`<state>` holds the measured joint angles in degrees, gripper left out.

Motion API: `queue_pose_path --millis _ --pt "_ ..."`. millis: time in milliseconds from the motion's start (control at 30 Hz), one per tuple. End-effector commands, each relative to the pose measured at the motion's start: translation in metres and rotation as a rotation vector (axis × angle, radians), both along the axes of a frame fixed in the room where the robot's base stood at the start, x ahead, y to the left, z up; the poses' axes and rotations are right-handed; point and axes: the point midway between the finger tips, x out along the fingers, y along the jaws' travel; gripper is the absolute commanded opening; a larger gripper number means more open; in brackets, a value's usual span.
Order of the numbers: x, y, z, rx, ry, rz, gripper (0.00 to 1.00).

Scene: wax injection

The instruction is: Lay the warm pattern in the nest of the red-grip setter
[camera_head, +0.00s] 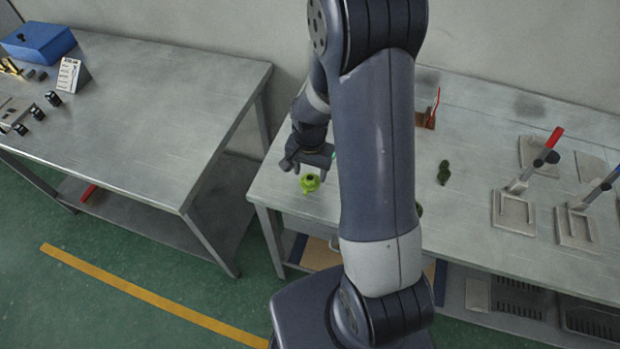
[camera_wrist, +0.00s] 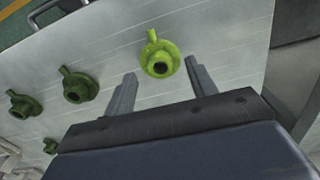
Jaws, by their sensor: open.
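A bright yellow-green pattern (camera_head: 309,183) lies near the left end of the right-hand bench. In the wrist view this bright pattern (camera_wrist: 160,58) shows a round flange with a dark bore and a short stub, just past and between my fingertips. My gripper (camera_wrist: 160,80) is open and empty above the bench; in the head view my gripper (camera_head: 309,160) is just behind the pattern. Darker green patterns (camera_wrist: 79,87) lie to the left in the wrist view. The red-grip setter (camera_head: 521,184) stands at the right, its arm tilted up over a pale base plate.
A blue-grip setter (camera_head: 583,208) stands right of the red one. A dark green pattern (camera_head: 444,172) lies mid-bench, near a small red and brown item (camera_head: 428,112). Another bench (camera_head: 150,100) at left bears a blue box (camera_head: 38,43).

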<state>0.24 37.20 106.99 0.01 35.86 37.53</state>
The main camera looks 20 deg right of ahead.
Motion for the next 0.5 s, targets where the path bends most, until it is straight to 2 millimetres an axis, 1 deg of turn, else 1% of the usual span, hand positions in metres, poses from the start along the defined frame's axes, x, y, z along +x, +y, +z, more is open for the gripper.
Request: queue_pose_path --millis 100,200,300,500 --pt "-0.001 0.000 -0.013 0.000 0.003 0.001 0.54" --pt "0.000 0.000 -0.019 0.000 0.001 0.000 0.54" --pt "0.000 0.000 -0.023 0.000 0.000 0.001 0.54" --pt "0.000 0.000 -0.023 -0.001 -0.001 0.001 0.54"
